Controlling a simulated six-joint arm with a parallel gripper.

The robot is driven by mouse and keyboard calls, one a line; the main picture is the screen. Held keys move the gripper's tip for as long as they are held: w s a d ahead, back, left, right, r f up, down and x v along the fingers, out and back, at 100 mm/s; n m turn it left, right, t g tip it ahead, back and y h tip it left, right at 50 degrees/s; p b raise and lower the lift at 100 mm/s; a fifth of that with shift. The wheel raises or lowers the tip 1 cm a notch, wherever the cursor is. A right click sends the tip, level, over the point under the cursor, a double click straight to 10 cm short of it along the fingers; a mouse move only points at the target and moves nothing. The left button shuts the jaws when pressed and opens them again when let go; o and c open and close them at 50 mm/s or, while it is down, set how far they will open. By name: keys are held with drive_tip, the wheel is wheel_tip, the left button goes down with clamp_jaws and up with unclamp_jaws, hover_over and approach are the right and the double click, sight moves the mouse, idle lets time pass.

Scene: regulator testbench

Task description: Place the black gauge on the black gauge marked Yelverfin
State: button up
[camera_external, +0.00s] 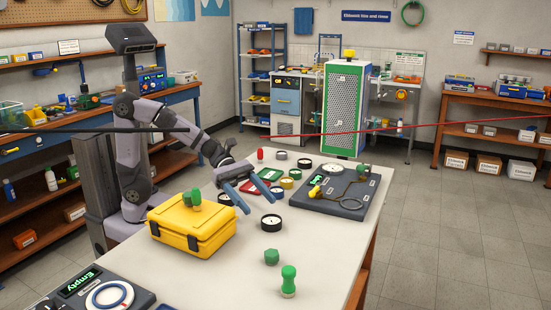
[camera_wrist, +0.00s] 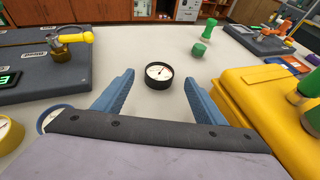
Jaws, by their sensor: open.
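A black gauge (camera_external: 271,222) with a white dial lies face up on the white table, just beyond my fingertips. It also shows in the wrist view (camera_wrist: 159,72), ahead of the gap between the fingers. My gripper (camera_external: 260,204) is open and empty, low over the table, with its two blue fingers (camera_wrist: 159,84) apart. Other dark-rimmed round gauges lie behind: one (camera_external: 304,163), one (camera_external: 282,155), and one (camera_external: 225,199) partly hidden beside my gripper. I cannot read the name Yelverfin on any of them.
A yellow case (camera_external: 193,229) stands left of the gauge, with green knobs on top. A dark panel (camera_external: 335,192) with a yellow-handled valve (camera_wrist: 75,42) is on the other side. A green hex piece (camera_external: 271,257) and a green knob (camera_external: 288,280) stand nearer the front.

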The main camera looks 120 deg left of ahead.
drive_tip(key=shift+o, duration=0.4)
drive_tip(key=shift+v, duration=2.15)
drive_tip(key=shift+w+r, duration=0.1)
drive_tip(key=w+a+r+n+t+y+p, duration=0.1)
drive_tip(key=w+a+r+n+y+p, duration=0.5)
drive_tip(key=w+a+r+n+p, duration=0.45)
drive_tip(key=n+g+h+p, duration=0.3)
drive_tip(key=n+g+p, duration=0.8)
drive_tip(key=n+p, duration=0.85)
approach(271, 219)
drive_tip(key=f+n+b, duration=0.1)
drive_tip(key=n+b, duration=0.2)
drive_tip(key=b, duration=0.1)
drive_tip(key=shift+s+d+f+n, duration=0.2)
drive_tip(key=shift+d+n, duration=0.05)
drive_tip(key=shift+n, duration=0.05)
drive_tip(key=shift+w+p+x, duration=0.15)
drive_tip(key=shift+p+x, duration=0.8)
drive_tip(key=shift+x, duration=0.9)
drive_tip(key=shift+w+p+x, duration=0.2)
drive_tip(key=shift+p+x, duration=0.75)
drive_tip(key=shift+x, duration=0.9)
